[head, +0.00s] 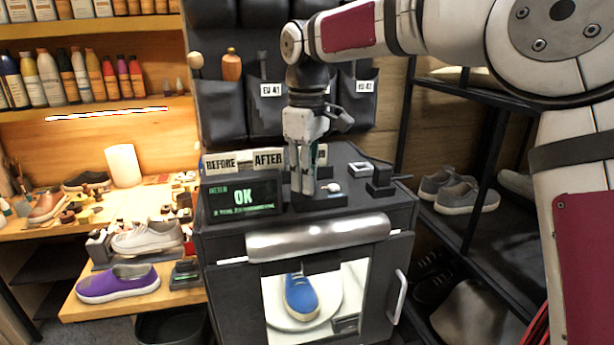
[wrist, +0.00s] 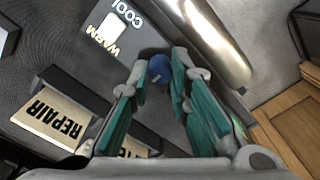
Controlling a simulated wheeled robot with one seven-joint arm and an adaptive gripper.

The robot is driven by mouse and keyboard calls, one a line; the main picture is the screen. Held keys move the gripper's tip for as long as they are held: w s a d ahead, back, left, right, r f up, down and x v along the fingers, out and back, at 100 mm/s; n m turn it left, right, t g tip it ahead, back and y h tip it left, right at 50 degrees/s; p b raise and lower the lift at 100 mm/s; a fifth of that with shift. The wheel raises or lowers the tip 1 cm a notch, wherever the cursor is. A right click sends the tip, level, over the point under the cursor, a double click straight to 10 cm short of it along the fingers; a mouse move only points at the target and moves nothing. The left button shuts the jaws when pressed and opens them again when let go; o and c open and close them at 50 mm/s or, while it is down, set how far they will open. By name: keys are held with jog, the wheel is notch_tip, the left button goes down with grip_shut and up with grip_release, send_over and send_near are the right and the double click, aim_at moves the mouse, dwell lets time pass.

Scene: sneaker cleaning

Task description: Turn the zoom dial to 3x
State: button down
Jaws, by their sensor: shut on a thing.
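My gripper (head: 303,188) points straight down over the top of the black photo box (head: 375,208). In the wrist view its teal-padded fingers (wrist: 160,78) are closed around a small round blue knob (wrist: 158,66), one finger on each side. The knob appears to be the zoom dial, but I cannot read any zoom marks on it or tell its setting. In the head view the fingers hide the knob. The box's screen (head: 242,198) reads OK in green. A blue shoe (head: 300,296) shows inside the box's lit window.
A white switch (wrist: 110,30) marked COOL and WARM sits close to the knob. A REPAIR card (wrist: 55,115) lies nearby. BEFORE (head: 220,163) and AFTER (head: 268,159) cards stand behind the screen. A black stand (head: 381,178) is right of my gripper. Shoe shelves (head: 470,240) are farther right.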

jog(key=shift+m, duration=0.3)
jog(key=m, duration=0.4)
jog(key=shift+m+b, duration=0.3)
jog(key=shift+r+m, duration=0.1)
jog(key=shift+m, duration=2.2)
jog(key=c, duration=1.5)
grip_release()
notch_tip(320, 180, up, 12)
jog(key=shift+f, duration=0.1)
